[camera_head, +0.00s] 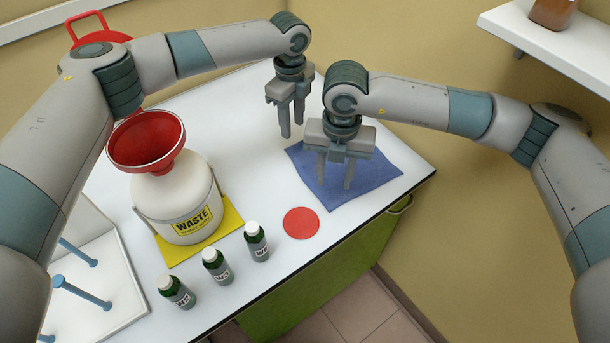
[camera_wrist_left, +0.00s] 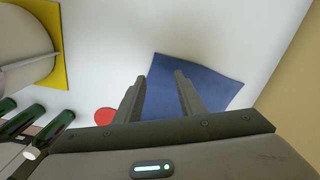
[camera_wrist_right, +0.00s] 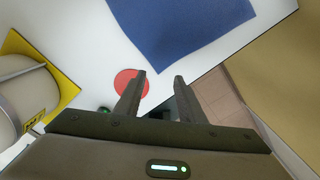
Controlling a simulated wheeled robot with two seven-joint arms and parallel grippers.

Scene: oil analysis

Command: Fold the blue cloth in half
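The blue cloth (camera_head: 375,180) lies flat and spread out on the right part of the white table; it also shows in the left wrist view (camera_wrist_left: 212,88) and the right wrist view (camera_wrist_right: 185,30). My right gripper (camera_head: 335,188) is over the cloth with its fingers apart and pointing down; nothing is between them. Whether its tips touch the cloth is unclear. My left gripper (camera_head: 291,130) is behind and left of the cloth, over bare table, with its fingers apart and empty. In the left wrist view the cloth lies beyond its fingers.
A red disc (camera_head: 301,223) lies left of the cloth's near corner. Several green bottles (camera_head: 216,266) stand at the front. A waste container (camera_head: 180,205) with a red funnel (camera_head: 146,140) stands on a yellow mat (camera_head: 232,217) at left. A wall shelf (camera_head: 550,45) is at upper right.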

